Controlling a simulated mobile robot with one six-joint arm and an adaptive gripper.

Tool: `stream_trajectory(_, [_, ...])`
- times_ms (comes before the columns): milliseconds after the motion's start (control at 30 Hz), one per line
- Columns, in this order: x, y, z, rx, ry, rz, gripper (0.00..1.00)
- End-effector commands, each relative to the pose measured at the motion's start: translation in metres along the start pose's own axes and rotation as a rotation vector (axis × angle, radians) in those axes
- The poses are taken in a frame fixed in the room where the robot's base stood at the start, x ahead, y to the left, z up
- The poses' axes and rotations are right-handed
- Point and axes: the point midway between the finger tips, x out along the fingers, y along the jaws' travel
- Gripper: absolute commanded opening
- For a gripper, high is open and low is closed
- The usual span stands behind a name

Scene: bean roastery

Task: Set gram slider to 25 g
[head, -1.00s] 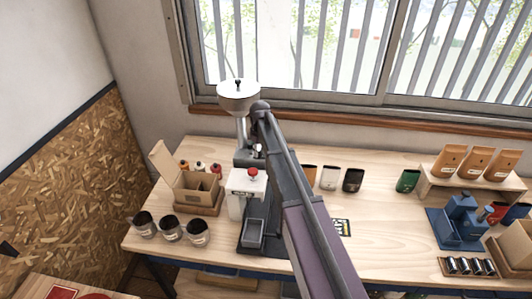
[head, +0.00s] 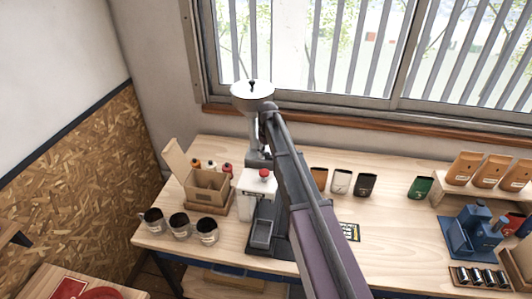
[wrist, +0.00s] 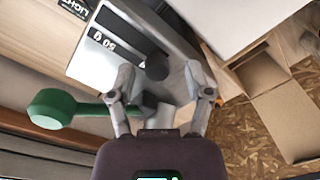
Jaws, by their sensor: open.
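The dispensing machine stands on the table in the head view, with a white hopper (head: 252,96), a white front box (head: 256,184) with a red button, and a grey tray (head: 262,233). In the wrist view its white panel (wrist: 92,62) carries printed digits beside a dark slot (wrist: 128,38). A dark round knob (wrist: 157,67) sits at the slot's lower end. My gripper (wrist: 160,84) is open, with its two fingers on either side of the knob's area. I cannot tell whether they touch it. My arm hides the gripper in the head view.
A green-ended handle (wrist: 50,108) projects left of the fingers. An open cardboard box (head: 207,188) and several dark cups (head: 180,226) stand left of the machine.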

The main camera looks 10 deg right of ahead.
Motion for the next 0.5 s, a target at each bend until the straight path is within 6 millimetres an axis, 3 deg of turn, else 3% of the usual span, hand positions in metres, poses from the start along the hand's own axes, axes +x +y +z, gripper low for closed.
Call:
stream_trajectory(267, [0.0,0.009,0.009,0.001,-0.001,0.0,0.65])
stream_trajectory(500, [-0.001,0.028,0.029,0.002,-0.001,0.001,0.65])
